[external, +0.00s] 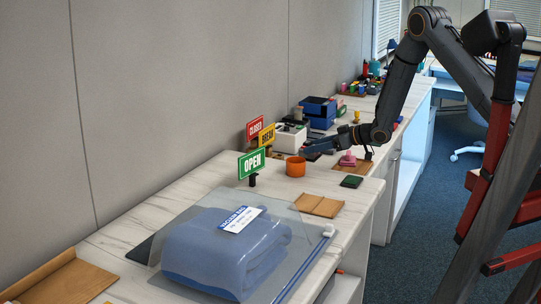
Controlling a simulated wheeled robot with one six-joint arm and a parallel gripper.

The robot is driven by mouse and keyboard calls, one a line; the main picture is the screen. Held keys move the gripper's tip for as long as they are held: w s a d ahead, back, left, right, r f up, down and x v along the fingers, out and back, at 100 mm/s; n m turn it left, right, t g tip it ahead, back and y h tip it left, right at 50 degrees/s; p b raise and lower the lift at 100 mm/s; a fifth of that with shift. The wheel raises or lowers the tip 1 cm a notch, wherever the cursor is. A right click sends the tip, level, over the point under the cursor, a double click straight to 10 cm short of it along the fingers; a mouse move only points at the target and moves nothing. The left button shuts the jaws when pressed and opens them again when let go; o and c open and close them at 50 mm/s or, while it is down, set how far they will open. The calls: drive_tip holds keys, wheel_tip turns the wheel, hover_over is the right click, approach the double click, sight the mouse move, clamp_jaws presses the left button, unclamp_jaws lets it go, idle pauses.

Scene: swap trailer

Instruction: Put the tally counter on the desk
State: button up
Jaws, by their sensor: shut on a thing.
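My gripper (312,149) reaches left, low over the marble-topped counter (200,178), just behind an orange cup (296,167). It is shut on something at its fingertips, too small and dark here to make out. I cannot pick out the tally counter for sure. A desk-like surface (455,84) stands at the far right back, bluish in the light, with a pale blue chair (467,151) beside it.
A bagged blue blanket (225,250) fills the near counter. OPEN (251,164), BREAK (267,136) and CLOSED (254,127) signs stand behind it. A pink object (347,159), dark green pad (351,181) and blue box (318,112) crowd the area by my gripper. Blue carpet lies right.

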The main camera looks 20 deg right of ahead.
sight(316, 157)
drive_tip(key=shift+f+p, duration=0.45)
drive_tip(key=shift+f, duration=2)
drive_tip(key=shift+f, duration=0.2)
drive_tip(key=o, duration=1.4)
drive_tip(key=shift+r, duration=0.1)
